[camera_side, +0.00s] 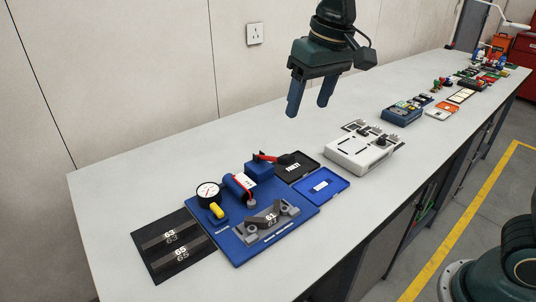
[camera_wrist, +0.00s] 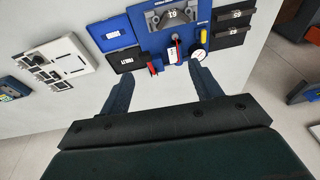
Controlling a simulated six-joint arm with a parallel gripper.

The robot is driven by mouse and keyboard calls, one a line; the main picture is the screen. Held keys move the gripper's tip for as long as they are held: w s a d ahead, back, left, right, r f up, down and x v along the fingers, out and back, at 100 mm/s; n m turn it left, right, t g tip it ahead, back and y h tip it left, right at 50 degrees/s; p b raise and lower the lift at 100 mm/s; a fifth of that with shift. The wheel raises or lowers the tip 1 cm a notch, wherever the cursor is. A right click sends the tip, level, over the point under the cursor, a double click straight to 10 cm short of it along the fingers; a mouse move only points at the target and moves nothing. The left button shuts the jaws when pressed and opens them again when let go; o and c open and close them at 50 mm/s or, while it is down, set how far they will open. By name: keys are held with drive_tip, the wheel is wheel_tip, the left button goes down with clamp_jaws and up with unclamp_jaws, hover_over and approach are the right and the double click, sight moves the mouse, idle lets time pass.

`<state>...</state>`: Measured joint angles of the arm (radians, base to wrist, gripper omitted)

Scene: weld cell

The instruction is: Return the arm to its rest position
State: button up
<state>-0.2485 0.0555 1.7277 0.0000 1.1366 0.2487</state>
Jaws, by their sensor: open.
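My gripper (camera_side: 309,97) hangs above the bench, its two blue fingers apart with nothing between them. In the wrist view my gripper (camera_wrist: 163,92) also shows its fingers spread, with bare bench between them. A blue fixture board (camera_side: 233,244) lies on the bench below and to the left of my gripper in the side view. It carries a grey part marked 61 (camera_side: 268,222), a round gauge (camera_side: 208,191), a blue and white cylinder (camera_side: 238,185) and a red-handled clamp (camera_side: 266,157). The same board (camera_wrist: 140,27) is at the top of the wrist view.
A black mat (camera_side: 168,261) with parts marked 63 and 65 lies left of the board. A black tray (camera_side: 292,168) and a blue tray (camera_side: 330,191) sit to its right. A white box (camera_side: 358,152) and more kits stand farther along. Bare bench (camera_side: 200,150) lies behind the board.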

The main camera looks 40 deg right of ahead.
drive_tip(key=s+d+f+t, duration=0.1)
drive_tip(key=s+d, duration=0.4)
drive_tip(key=s, duration=0.5)
drive_tip(key=s+d+f+t, duration=0.2)
drive_tip(key=s+d, duration=0.3)
drive_tip(key=s, duration=0.6)
drive_tip(key=shift+s+f+h, duration=0.2)
drive_tip(key=shift+f+h, duration=0.1)
drive_tip(key=shift+f, duration=0.55)
